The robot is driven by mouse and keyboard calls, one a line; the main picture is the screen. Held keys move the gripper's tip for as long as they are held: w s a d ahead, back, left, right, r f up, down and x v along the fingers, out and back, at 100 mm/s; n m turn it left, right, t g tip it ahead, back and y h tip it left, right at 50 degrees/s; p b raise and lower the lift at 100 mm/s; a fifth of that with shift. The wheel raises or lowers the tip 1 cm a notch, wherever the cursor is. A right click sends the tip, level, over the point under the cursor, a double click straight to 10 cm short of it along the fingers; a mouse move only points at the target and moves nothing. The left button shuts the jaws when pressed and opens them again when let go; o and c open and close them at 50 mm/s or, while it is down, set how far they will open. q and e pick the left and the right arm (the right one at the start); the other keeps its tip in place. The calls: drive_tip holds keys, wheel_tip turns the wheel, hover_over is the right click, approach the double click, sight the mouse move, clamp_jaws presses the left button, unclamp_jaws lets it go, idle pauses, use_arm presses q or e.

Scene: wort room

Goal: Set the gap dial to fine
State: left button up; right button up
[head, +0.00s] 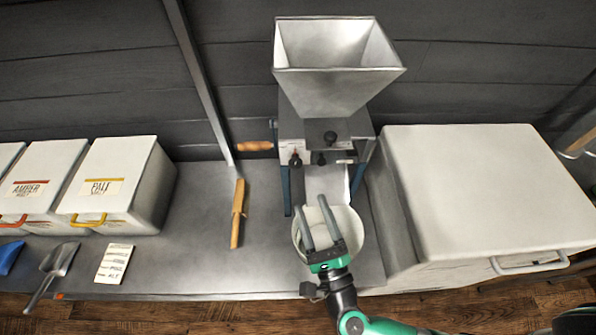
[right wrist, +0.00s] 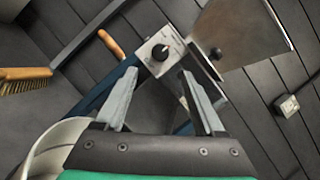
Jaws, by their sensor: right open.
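The grain mill (head: 335,95) stands at the back of the bench with a wide pale hopper on top. The gap dial (head: 295,160) is a small black knob on a light plate at the left of the mill's front. In the right wrist view the dial (right wrist: 160,52) shows beyond my fingertips, on a plate with markings too small to read. My right gripper (head: 311,203) is open and empty, over the white bucket in front of the mill, apart from the dial. My left gripper is not in view.
The white bucket (head: 357,240) stands below the mill's front. A brush (head: 237,213) lies left of it. Labelled bins (head: 140,185), a scoop (head: 55,265) and a card (head: 114,263) are further left. A large pale chest (head: 480,190) stands at the right. Other black knobs (head: 330,138) are near the dial.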

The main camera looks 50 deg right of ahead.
sight(297, 167)
drive_tip(key=x, duration=1)
drive_tip(key=shift+w, duration=0.15)
drive_tip(key=shift+c, duration=0.3)
clamp_jaws()
